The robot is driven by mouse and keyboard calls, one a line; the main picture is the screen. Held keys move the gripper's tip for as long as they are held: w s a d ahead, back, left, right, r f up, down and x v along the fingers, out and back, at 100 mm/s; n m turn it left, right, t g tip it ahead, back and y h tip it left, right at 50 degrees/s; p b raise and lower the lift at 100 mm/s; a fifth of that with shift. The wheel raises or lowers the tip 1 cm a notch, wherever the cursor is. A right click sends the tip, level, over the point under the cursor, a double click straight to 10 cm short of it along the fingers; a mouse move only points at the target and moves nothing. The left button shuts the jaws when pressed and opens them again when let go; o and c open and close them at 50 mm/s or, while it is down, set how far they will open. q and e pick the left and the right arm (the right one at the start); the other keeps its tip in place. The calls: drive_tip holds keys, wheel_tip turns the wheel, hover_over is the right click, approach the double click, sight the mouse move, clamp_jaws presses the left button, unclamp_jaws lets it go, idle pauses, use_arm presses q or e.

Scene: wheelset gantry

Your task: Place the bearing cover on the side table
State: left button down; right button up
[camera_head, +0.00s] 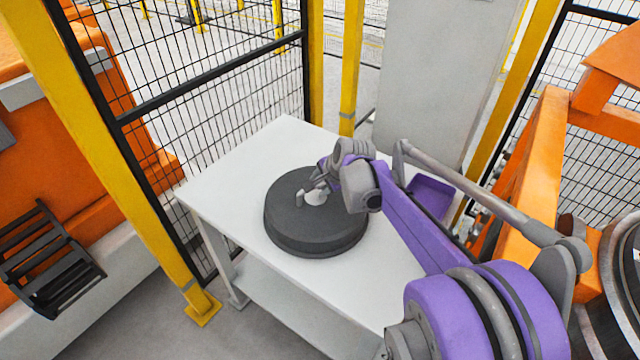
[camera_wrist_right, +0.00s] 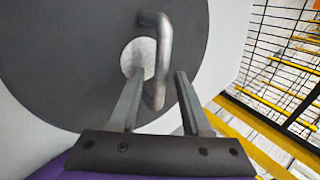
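The bearing cover (camera_head: 300,228) is a dark grey round disc with a pale centre and a bent metal handle. It lies flat on the white side table (camera_head: 238,165). My right gripper (camera_head: 314,193) is at the handle, above the middle of the cover. In the right wrist view the cover (camera_wrist_right: 60,60) fills the upper left. There the open fingers of my right gripper (camera_wrist_right: 158,75) stand on either side of the handle (camera_wrist_right: 157,60), with gaps visible between fingers and handle. My left gripper is not in view.
A black mesh fence (camera_head: 215,100) with yellow posts (camera_head: 110,150) stands behind and left of the table. An orange frame (camera_head: 530,190) is at the right. A grey cabinet (camera_head: 440,80) stands behind. The table's far-left part is bare.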

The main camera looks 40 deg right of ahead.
drive_tip(key=d+p+v, duration=0.1)
drive_tip(key=p+v, duration=0.1)
drive_tip(key=v, duration=1)
drive_tip(key=s+a+f+n+g, duration=0.1)
drive_tip(key=s+a+f+n, duration=0.6)
drive_tip(key=a, duration=0.4)
drive_tip(key=s+a+f+n, duration=0.8)
drive_tip(key=s+a+n, duration=0.1)
drive_tip(key=a+n, duration=0.2)
drive_tip(key=shift+s+a+n+g+y, duration=0.3)
drive_tip(key=shift+s+n+g+y, duration=0.1)
drive_tip(key=shift+n, duration=0.2)
drive_tip(key=shift+w+r, duration=0.1)
drive_tip(key=r+p, duration=0.2)
drive_tip(key=r, duration=0.1)
drive_tip(key=w+r+p, duration=0.1)
drive_tip(key=r+p, duration=0.1)
